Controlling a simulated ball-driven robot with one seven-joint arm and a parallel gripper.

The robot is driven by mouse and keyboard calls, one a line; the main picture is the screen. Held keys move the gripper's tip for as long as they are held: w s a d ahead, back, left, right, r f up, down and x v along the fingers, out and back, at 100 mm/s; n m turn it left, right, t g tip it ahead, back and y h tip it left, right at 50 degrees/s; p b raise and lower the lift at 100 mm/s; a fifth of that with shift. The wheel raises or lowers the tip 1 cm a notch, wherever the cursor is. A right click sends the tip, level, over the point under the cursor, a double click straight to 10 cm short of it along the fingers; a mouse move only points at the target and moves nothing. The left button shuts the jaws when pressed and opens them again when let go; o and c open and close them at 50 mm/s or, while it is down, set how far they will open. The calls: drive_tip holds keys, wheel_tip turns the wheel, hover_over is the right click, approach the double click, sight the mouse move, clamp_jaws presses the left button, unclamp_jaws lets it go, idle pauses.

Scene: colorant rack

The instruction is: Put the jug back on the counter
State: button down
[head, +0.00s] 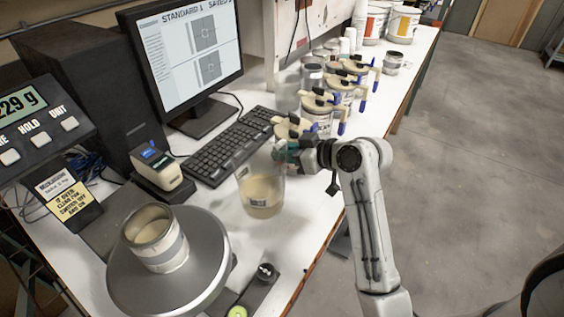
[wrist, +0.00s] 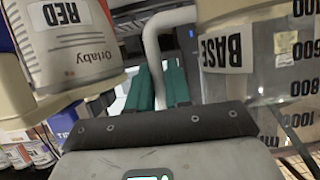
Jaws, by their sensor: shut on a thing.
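The jug (head: 262,192) is a clear measuring jug with cream liquid in its lower part. In the head view it is over the counter (head: 225,228), between the keyboard and the scale. I cannot tell whether its base touches the counter. In the wrist view the jug (wrist: 275,60) fills the right side, with a BASE label and volume marks. My gripper (head: 284,152) is beyond the jug in the head view. In the wrist view its green fingers (wrist: 160,88) are shut on the pale jug handle (wrist: 153,50).
A can of cream liquid (head: 155,238) stands on the round scale plate (head: 190,275). The keyboard (head: 228,142) and monitor (head: 185,55) are behind the jug. Several lidded colorant cans (head: 322,112) line the counter, and a RED can (wrist: 70,60) is close left of my fingers.

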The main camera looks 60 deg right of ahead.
drive_tip(key=shift+w+f, duration=0.4)
drive_tip(key=shift+f+p, duration=0.5)
drive_tip(key=shift+f, duration=1.15)
drive_tip(key=c, duration=1.1)
unclamp_jaws()
drive_tip(key=shift+f, duration=0.1)
drive_tip(key=shift+o, duration=0.2)
drive_tip(key=b+v, duration=0.1)
drive_tip(key=v, duration=1.1)
drive_tip(key=shift+b, duration=0.35)
